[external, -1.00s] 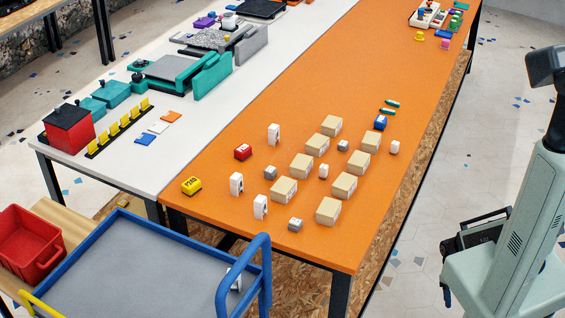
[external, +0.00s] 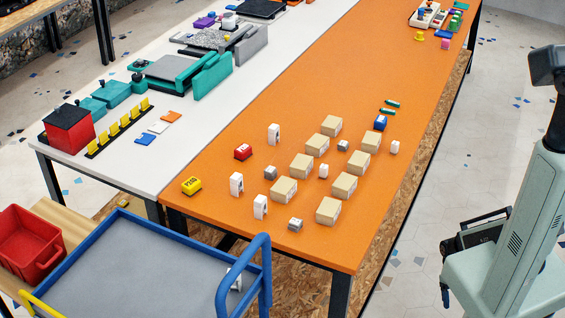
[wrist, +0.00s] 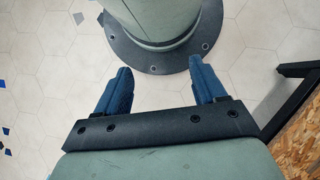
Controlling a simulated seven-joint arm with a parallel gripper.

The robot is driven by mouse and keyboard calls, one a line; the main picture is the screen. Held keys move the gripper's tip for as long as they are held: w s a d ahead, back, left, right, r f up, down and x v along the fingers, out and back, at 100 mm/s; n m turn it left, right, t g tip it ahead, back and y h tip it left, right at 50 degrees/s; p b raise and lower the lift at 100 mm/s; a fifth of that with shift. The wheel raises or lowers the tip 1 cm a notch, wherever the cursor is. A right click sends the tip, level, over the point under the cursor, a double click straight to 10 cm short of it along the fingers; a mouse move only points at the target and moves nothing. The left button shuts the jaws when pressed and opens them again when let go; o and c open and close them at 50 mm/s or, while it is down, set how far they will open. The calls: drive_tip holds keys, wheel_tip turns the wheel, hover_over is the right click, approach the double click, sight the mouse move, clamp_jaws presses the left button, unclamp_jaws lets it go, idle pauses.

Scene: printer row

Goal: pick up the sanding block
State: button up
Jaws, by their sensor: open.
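The yellow block (external: 191,186) with dark lettering looks most like the sanding block. It lies at the near left corner of the orange table (external: 290,105); its lettering is too small to read surely. A red block (external: 243,152) with a pale label and a blue block (external: 380,123) also lie on this table. My gripper (wrist: 160,66) shows in the wrist view, with its two blue fingers wide apart and nothing between them. It is over the pale tiled floor beside my base, away from the blocks.
Several cardboard boxes (external: 331,210), white upright pieces (external: 236,184) and small grey blocks (external: 296,224) stand around the near half of the orange table. A white table (external: 190,115) adjoins it. A blue-railed cart (external: 150,265) stands in front. A dark table leg (wrist: 290,102) is right of my gripper.

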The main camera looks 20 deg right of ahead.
drive_tip(key=shift+o, duration=0.2)
drive_tip(key=w+d+r+n+t+h, duration=0.15)
drive_tip(key=w+d+r+n, duration=0.3)
drive_tip(key=w, duration=1.05)
drive_tip(key=w+d+r+n+t, duration=0.25)
drive_tip(key=w+r+n, duration=0.25)
drive_tip(key=w, duration=0.9)
drive_tip(key=w+d+r+n+t+h, duration=0.1)
drive_tip(key=w+d+r+n, duration=0.4)
drive_tip(key=w+r, duration=0.75)
drive_tip(key=w+d+r+n+t+h, duration=0.1)
drive_tip(key=w+d+r+n, duration=0.2)
drive_tip(key=w+d+r, duration=0.7)
wheel_tip(320, 180, up, 21)
drive_tip(key=n+y, duration=0.4)
drive_tip(key=n, duration=0.6)
hover_over(381, 118)
drive_tip(key=shift+t+h, duration=0.25)
drive_tip(key=shift+t, duration=0.15)
drive_tip(key=f, duration=1.3)
drive_tip(key=shift+s+a, duration=0.1)
drive_tip(key=shift+s, duration=0.1)
drive_tip(key=c, duration=1)
